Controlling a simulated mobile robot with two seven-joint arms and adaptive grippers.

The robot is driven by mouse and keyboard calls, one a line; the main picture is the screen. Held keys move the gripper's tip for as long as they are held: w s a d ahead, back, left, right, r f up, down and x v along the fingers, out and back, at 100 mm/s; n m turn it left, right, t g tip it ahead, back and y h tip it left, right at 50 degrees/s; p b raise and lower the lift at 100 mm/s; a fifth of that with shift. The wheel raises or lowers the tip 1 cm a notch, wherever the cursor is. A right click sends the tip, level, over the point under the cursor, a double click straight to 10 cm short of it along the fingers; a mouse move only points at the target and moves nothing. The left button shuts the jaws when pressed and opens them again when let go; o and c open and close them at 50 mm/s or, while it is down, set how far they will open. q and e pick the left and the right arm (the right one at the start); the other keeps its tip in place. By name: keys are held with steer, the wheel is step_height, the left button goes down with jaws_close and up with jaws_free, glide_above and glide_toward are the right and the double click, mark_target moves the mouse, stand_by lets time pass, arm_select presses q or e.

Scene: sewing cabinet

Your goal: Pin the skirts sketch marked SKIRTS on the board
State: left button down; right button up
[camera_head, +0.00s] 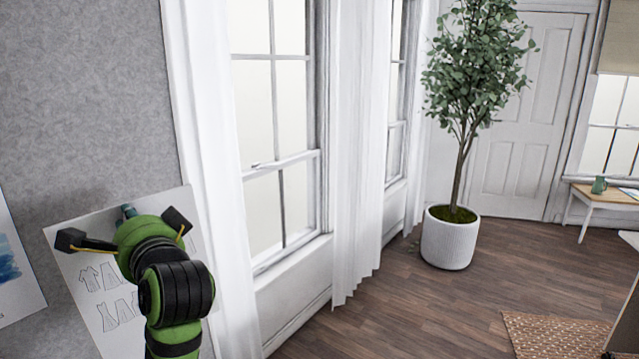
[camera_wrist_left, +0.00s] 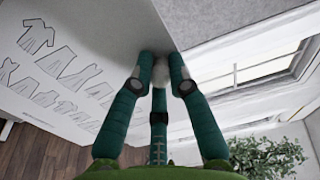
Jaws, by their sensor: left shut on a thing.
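A white sheet with line drawings of garments (camera_head: 108,312) is in front of the grey textured surface (camera_head: 85,90) at the left of the head view. I cannot read a SKIRTS label on it. My left gripper (camera_head: 128,212) is shut on the sheet near its top edge. In the left wrist view the teal fingers (camera_wrist_left: 160,65) pinch the sheet (camera_wrist_left: 90,40) by its edge, with the drawings on the left side. The sheet looks tilted, and a shadow falls on the grey surface beside it. I cannot tell whether the sheet touches that surface. My right gripper is out of view.
Another sheet with a blue patch (camera_head: 12,270) is at the far left edge. A white curtain (camera_head: 205,130) and window (camera_head: 275,130) stand right of the grey surface. A potted tree (camera_head: 449,240) and a small table (camera_head: 605,194) are farther back, with open wooden floor between.

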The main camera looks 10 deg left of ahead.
arm_select(q)
steer(key=s+d+f+m+t+h, duration=0.2)
steer(key=s+d+f+m+h, duration=0.1)
steer(key=d+f, duration=0.3)
steer(key=s+d+f+m+t+h, duration=0.2)
steer(key=s+d+f+m+h, duration=0.2)
steer(key=f, duration=0.7)
steer(key=s+d+f+m+t+h, duration=0.3)
steer(key=d+f+h, duration=0.4)
steer(key=d, duration=0.3)
steer(key=shift+s+f+m, duration=0.25)
steer(key=shift+f+m, duration=0.05)
steer(key=shift+f, duration=0.4)
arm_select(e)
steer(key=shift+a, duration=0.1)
arm_select(q)
steer(key=shift+a, duration=0.1)
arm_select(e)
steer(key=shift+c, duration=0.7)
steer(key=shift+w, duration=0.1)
